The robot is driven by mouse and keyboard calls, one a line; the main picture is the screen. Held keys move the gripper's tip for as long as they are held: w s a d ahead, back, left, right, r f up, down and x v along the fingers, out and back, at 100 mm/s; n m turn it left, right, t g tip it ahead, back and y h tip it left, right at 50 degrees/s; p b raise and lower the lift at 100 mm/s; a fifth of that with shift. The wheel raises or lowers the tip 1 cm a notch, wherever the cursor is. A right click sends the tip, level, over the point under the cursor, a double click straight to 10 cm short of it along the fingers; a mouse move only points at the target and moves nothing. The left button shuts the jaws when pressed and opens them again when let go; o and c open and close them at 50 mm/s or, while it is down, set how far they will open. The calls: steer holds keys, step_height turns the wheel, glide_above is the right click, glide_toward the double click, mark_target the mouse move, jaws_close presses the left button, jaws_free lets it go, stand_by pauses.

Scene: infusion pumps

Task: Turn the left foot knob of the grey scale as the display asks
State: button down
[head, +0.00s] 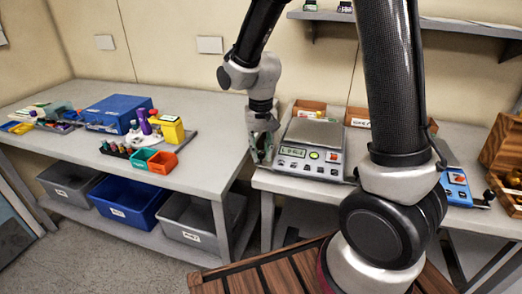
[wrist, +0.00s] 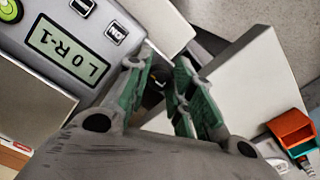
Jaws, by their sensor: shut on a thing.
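The grey scale (head: 310,148) stands on the right bench, with a flat pan on top and a lit green display (head: 293,152). In the wrist view the display (wrist: 68,47) is seen rotated and appears to read L 0 R-1. My gripper (head: 262,156) points down at the scale's left front side. In the wrist view my gripper (wrist: 166,72) has its green fingers close together around a small dark thing (wrist: 154,86), mostly hidden between them. It sits where the left foot knob is, beside the scale body. The right foot knob is not clearly visible.
A blue device (head: 455,187) stands right of the scale, partly behind my arm. A gap separates the right bench from the left bench (head: 215,150), which holds a blue box (head: 115,112), orange bin (head: 162,162) and green bin (head: 143,157). Cardboard boxes (head: 310,108) stand behind the scale.

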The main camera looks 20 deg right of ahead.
mark_target(261, 152)
steer(key=shift+w, duration=0.1)
stand_by(0.4)
steer(key=c, duration=1.2)
jaws_free()
steer(key=shift+c, duration=0.2)
step_height(261, 152, up, 12)
